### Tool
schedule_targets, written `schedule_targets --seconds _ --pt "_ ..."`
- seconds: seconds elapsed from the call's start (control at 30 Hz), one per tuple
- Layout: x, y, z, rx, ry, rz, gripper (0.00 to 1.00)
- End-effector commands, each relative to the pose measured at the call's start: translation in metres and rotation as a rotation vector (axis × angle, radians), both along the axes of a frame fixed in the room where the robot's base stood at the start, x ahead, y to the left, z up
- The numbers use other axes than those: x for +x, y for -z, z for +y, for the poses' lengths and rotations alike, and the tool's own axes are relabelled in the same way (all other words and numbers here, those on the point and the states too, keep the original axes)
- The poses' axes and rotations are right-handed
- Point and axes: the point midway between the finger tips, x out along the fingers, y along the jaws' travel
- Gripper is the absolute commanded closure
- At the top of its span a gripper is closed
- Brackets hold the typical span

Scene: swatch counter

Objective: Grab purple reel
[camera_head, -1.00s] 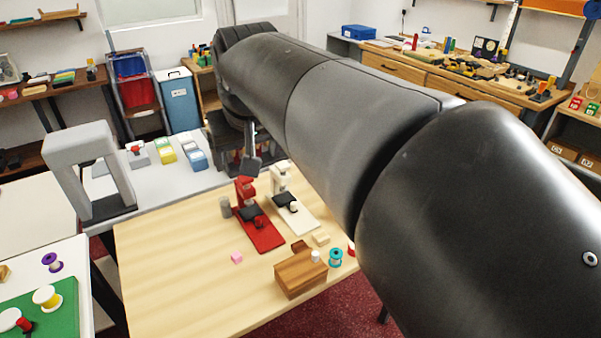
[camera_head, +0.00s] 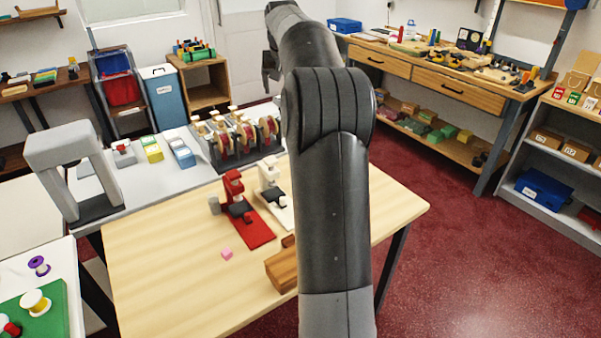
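The purple reel (camera_head: 39,266) stands on the white table at the far left, just behind the green mat (camera_head: 52,310). It is free and nothing touches it. My arm rises through the middle of the picture and bends away toward the back wall. A dark part at its far end, which looks like my gripper (camera_head: 268,66), shows partly behind the arm, high up and far to the right of the reel. Its fingers are too small and too hidden to read, and I see nothing held there.
A yellow reel (camera_head: 35,302) and a red-topped piece (camera_head: 10,328) sit on the green mat. A grey arch (camera_head: 68,150) stands behind the white table.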

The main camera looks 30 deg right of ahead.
Motion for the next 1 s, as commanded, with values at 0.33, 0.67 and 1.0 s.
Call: schedule_targets --seconds 0.33,0.67,1.0 --pt "0.019 0.033 -0.060 0.016 0.071 0.003 0.17" --pt "0.022 0.082 -0.077 0.023 0.090 0.006 0.17" --pt "0.021 0.200 -0.076 0.025 0.090 0.010 0.17"
